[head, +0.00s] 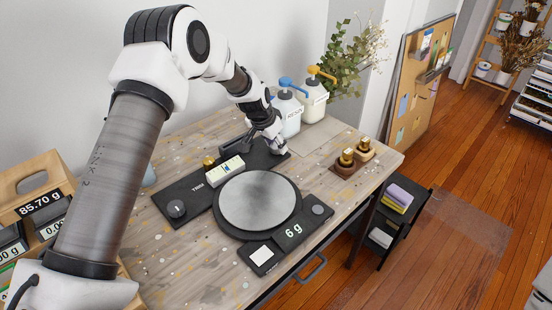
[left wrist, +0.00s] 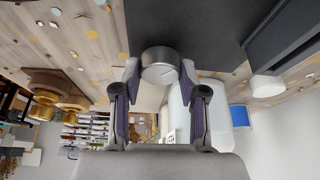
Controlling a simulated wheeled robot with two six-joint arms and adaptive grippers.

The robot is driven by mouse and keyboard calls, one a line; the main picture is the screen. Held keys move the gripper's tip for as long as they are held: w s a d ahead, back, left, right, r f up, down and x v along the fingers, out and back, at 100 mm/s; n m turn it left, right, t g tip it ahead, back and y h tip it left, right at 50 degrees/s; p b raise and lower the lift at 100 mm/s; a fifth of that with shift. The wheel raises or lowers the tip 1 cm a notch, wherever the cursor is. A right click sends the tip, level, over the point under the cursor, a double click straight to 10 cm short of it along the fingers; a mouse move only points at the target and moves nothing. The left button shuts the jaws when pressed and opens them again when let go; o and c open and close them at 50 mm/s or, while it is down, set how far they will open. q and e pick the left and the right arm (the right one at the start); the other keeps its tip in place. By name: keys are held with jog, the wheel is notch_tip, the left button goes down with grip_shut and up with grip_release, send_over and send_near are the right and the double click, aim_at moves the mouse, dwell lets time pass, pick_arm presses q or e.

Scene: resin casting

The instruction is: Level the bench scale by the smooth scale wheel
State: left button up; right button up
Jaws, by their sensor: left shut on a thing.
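The bench scale has a round grey pan (head: 258,202) on a dark base, with a "6 g" readout (head: 293,231) at its front. A dark board (head: 196,190) behind it carries a pale level-like block (head: 225,171) and a dark knob (head: 177,208) at its left end. Another grey knob (head: 318,210) sits right of the pan. My left gripper (head: 276,149) is at the board's far right end. In the left wrist view, its fingers are closed on a smooth, round, metallic wheel (left wrist: 160,65). The arm and fingers mostly hide this wheel in the head view. My right gripper is out of view.
Two pump bottles (head: 289,115) (head: 314,101) stand close behind my left gripper. Brass weights (head: 346,157) sit in wooden holders at the right. A wooden rack (head: 35,178) with readouts stands at the left. The front-left bench top (head: 190,270) is clear.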

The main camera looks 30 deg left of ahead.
pick_arm(q)
jog(key=shift+m, duration=0.4)
jog(key=o, duration=1.1)
jog(key=shift+o, duration=0.2)
jog(key=v, duration=1.1)
jog(key=shift+a+r, duration=0.25)
jog(key=shift+r, duration=0.15)
jog(key=shift+s+r, duration=0.1)
jog(key=shift+r, duration=0.05)
